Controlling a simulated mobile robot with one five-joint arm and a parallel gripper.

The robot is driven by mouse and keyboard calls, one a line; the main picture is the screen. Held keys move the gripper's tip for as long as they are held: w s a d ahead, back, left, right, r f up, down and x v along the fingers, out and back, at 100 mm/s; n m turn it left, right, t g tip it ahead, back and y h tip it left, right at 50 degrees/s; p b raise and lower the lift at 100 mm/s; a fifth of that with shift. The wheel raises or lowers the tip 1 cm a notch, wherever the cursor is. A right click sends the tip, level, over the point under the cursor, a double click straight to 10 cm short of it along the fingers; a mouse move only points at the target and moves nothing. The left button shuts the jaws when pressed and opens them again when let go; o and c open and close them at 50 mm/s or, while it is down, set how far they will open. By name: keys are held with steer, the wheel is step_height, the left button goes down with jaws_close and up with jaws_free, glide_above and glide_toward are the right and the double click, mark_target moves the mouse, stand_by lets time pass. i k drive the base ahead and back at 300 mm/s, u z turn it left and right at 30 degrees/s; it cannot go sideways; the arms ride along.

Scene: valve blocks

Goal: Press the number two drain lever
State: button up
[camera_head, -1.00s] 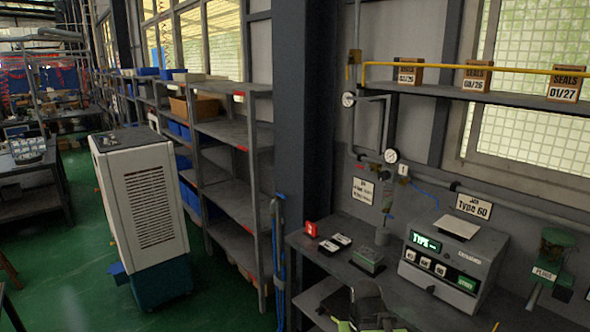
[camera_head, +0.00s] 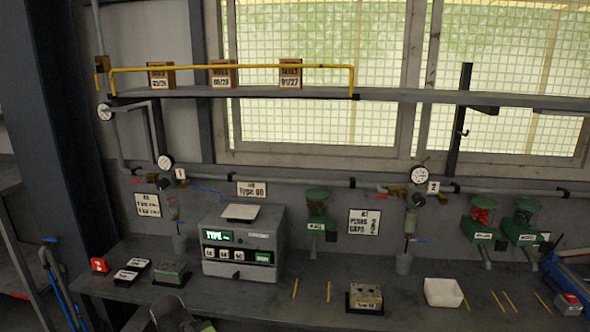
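The number plate "2" (camera_head: 433,187) is on the wall pipe at the right of the middle, next to a round gauge (camera_head: 418,175). Below them hangs a filter bowl (camera_head: 411,220) over a grey cup (camera_head: 403,263) on the bench. A small blue piece (camera_head: 421,241) shows beside the line under the bowl, and small red pieces show near the valve above. At this size I cannot tell which piece is the drain lever. No gripper fingers can be made out. A dark shape at the bottom left edge is cut off, and I cannot tell what it is.
The bench (camera_head: 330,262) bears a test machine (camera_head: 243,245), metal blocks (camera_head: 365,298), a white tray (camera_head: 443,292) and yellow sticks. Green dispensers (camera_head: 481,220) stand at the right. A similar station with plate "1" (camera_head: 181,174) is at left. A shelf (camera_head: 230,91) runs above.

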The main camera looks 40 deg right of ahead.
mark_target(415, 240)
steer(key=z, duration=2.1)
